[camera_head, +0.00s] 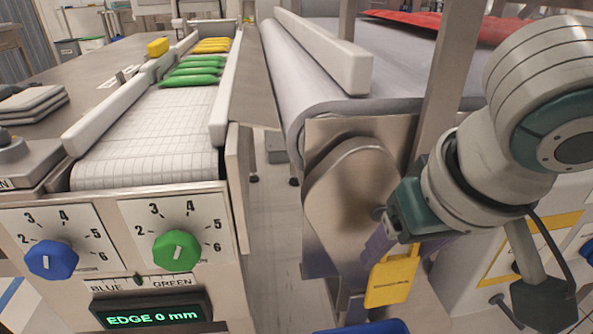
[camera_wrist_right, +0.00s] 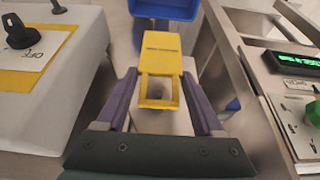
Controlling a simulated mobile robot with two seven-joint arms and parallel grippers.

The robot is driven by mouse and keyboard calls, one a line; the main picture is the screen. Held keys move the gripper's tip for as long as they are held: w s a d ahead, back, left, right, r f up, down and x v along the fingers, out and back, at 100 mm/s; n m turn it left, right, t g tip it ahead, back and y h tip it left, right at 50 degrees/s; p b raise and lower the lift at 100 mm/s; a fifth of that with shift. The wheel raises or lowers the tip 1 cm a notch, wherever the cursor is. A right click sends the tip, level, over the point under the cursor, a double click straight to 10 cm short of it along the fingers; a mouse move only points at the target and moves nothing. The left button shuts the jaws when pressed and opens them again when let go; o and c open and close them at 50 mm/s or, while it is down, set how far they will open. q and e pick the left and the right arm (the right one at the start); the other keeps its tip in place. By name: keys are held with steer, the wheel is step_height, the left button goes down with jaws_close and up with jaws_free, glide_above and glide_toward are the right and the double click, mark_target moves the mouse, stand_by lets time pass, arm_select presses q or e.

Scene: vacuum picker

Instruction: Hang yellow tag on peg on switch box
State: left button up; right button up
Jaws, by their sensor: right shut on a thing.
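The yellow tag (camera_head: 392,280) hangs below my right gripper (camera_head: 380,245), which is shut on it. In the right wrist view, the tag (camera_wrist_right: 162,48) sits between the two purple fingers of the gripper (camera_wrist_right: 160,85), with its rectangular opening nearest the gripper. The white switch box (camera_head: 465,262) with a yellow-bordered panel stands at the lower right, partly hidden by my right arm. A short dark peg (camera_head: 499,299) shows low on its front. In the wrist view, the switch box (camera_wrist_right: 70,75) is at the left, apart from the tag. My left gripper is not in view.
A blue bin (camera_wrist_right: 165,8) lies beyond the tag in the wrist view. A steel conveyor frame (camera_head: 345,205) stands close left of my right gripper. A control panel (camera_head: 120,245) with blue and green knobs is at the lower left. A floor gap separates the two conveyors.

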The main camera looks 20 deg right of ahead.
steer(key=w, duration=0.2)
steer(key=shift+w+d, duration=0.35)
steer(key=shift+w, duration=0.05)
steer(key=shift+w+d+f, duration=0.1)
steer(key=shift+w+f, duration=0.2)
steer(key=shift+f, duration=0.2)
steer(key=shift+f, duration=0.15)
steer(key=o, duration=1.3)
